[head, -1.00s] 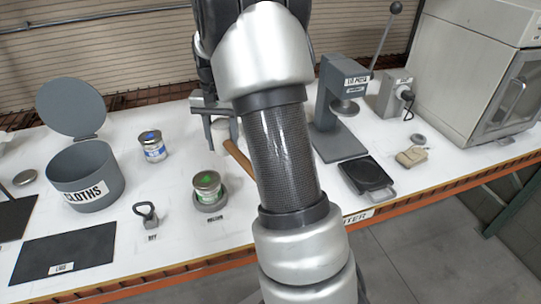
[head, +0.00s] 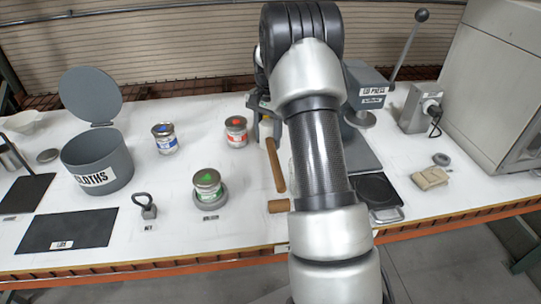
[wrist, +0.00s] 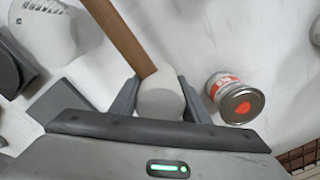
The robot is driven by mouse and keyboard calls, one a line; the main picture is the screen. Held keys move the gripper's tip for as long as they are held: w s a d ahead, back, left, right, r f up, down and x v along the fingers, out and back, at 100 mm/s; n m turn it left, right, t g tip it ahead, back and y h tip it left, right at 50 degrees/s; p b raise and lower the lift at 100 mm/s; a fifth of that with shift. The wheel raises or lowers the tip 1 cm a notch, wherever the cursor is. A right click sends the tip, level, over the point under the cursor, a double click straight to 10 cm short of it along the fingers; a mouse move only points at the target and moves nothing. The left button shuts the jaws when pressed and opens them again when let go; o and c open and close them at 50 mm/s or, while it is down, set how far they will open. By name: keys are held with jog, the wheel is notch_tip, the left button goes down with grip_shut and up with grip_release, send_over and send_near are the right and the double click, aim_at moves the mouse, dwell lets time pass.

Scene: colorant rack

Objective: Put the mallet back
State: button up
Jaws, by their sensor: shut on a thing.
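The mallet has a brown wooden handle (head: 275,165) and a pale grey head (wrist: 160,97). My gripper (wrist: 160,100) is shut on the head, one finger on each side, and the handle runs up and left from it in the wrist view. In the head view my gripper (head: 264,128) is partly hidden behind my arm, with the handle hanging toward the front of the bench. I cannot tell how high the mallet is above the bench. A short wooden piece (head: 278,206) shows at the arm's left edge; the rest of it is hidden.
A red-marked can (head: 236,132) stands close left of my gripper, also in the wrist view (wrist: 236,100). A green-marked can (head: 208,188), blue-marked can (head: 165,139) and cloths bin (head: 97,160) stand further left. A lid press (head: 364,88) and black plate (head: 376,191) are right.

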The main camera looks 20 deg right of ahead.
aim_at(268, 161)
jog(key=shift+f, duration=3.25)
jog(key=o, duration=1.5)
